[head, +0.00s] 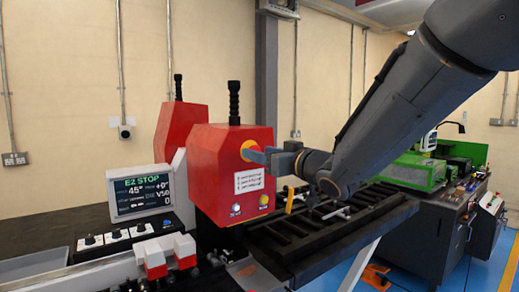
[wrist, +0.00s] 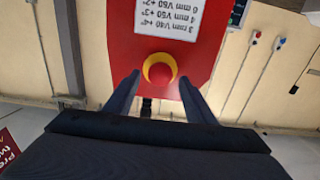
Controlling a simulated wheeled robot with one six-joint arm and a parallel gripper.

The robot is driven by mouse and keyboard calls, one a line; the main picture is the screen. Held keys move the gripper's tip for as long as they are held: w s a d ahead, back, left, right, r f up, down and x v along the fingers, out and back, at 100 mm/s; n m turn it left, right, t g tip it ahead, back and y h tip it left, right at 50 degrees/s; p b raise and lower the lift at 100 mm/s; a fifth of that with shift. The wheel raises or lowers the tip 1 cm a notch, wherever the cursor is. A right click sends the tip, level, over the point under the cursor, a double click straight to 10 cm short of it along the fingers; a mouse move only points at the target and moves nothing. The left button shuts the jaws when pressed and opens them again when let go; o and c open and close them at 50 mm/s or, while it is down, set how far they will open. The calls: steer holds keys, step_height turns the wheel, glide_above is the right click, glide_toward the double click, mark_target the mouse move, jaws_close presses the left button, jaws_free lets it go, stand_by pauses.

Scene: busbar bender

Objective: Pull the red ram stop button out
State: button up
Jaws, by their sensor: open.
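The red ram stop button (wrist: 160,70) sits in a yellow ring on the front of the red machine head, in the middle of the wrist view. My gripper (wrist: 160,83) is open, with one finger on each side of the button and a gap to each. In the head view my gripper (head: 257,157) is at the face of the red head (head: 215,160). There its fingers cover most of the button, and part of the yellow ring (head: 249,147) shows. I cannot tell how far the button stands out.
A white label (head: 249,182) and two small buttons (head: 250,204) are below the button. A display reading "E2 STOP" (head: 140,191) stands to the left. A black slatted bed (head: 320,225) with upright pegs lies under my arm. A green machine (head: 415,170) stands at right.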

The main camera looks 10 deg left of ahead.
steer(key=shift+w+a, duration=0.3)
steer(key=shift+a, duration=0.1)
jaws_close()
steer(key=shift+s+d+f, duration=0.1)
steer(key=shift+s+d, duration=0.25)
steer(key=shift+d, duration=0.1)
jaws_free()
steer(key=shift+d, duration=0.1)
steer(key=shift+s+d, duration=0.1)
steer(key=shift+s, duration=0.05)
